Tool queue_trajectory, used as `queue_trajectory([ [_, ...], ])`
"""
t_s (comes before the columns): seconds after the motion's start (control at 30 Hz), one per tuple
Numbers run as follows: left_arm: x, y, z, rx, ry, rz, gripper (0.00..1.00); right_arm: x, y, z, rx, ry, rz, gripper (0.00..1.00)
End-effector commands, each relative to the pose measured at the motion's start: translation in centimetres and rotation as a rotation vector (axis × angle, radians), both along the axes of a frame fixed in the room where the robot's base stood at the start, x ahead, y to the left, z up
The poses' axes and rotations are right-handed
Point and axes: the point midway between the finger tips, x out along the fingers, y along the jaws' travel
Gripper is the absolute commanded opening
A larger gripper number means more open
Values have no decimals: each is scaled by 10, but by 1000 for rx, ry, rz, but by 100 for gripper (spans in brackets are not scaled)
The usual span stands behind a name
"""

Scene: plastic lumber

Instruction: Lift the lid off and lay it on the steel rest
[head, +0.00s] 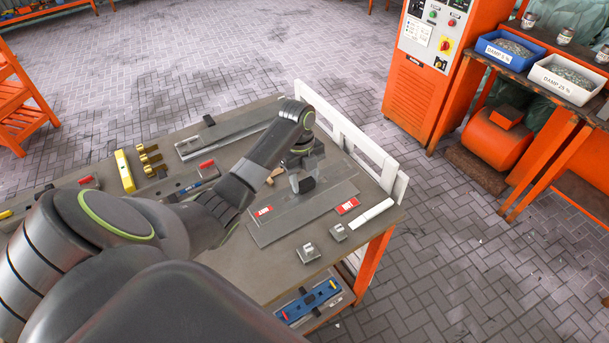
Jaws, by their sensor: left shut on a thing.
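A long flat grey steel plate (325,199) lies across the right part of the workbench, with a red label near each end. I take it for the lid or the rest; I cannot tell which. My left gripper (304,184) points down over its middle and is shut on a dark block-like handle (308,184). Whether the handle's plate is raised cannot be told. A second long grey metal piece (222,134) lies at the back of the bench. My arm hides part of the bench between them. My right gripper is not in view.
A white board rail (358,140) edges the bench's far right side. Small metal blocks (308,252) and a white stick (371,214) lie at the front right. A yellow level (124,171) and brass pieces lie left. An orange machine (425,65) stands beyond.

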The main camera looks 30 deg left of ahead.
Motion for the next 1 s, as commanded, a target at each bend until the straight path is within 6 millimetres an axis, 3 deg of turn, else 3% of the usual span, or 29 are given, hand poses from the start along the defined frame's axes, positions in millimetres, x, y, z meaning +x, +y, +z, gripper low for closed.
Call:
queue_trajectory([
  [0.57, 1, 1, 3, -2, -3, -11, 4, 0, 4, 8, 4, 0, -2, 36],
  [1.0, 0, 1, -46, -2, -1, -10, 4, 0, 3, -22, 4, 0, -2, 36],
])
